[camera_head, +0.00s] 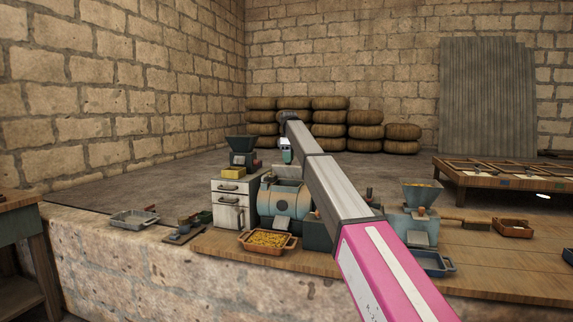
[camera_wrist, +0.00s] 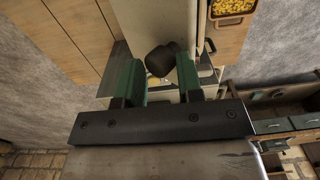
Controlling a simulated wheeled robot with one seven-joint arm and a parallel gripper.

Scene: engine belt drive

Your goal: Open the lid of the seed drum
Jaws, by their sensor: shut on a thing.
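The seed drum (camera_head: 285,199) is a pale blue cylinder lying on the wooden bench, with a lighter band along its top. My gripper (camera_head: 287,155) shows small in the head view, pointing down just above the drum. In the wrist view its two green fingers (camera_wrist: 163,80) are shut on a dark rounded knob (camera_wrist: 160,60). A pale surface (camera_wrist: 158,18) lies beyond the knob. I cannot tell whether the knob belongs to the drum's lid. The lid's hinge and edges are not clear, and my arm covers the area right of the drum.
A white drawer cabinet (camera_head: 230,207) stands left of the drum. A tray of yellow grain (camera_head: 268,241) sits in front, also at the wrist view's top right (camera_wrist: 233,7). A blue hopper machine (camera_head: 420,210) stands to the right. Stacked sacks (camera_head: 330,116) line the back wall.

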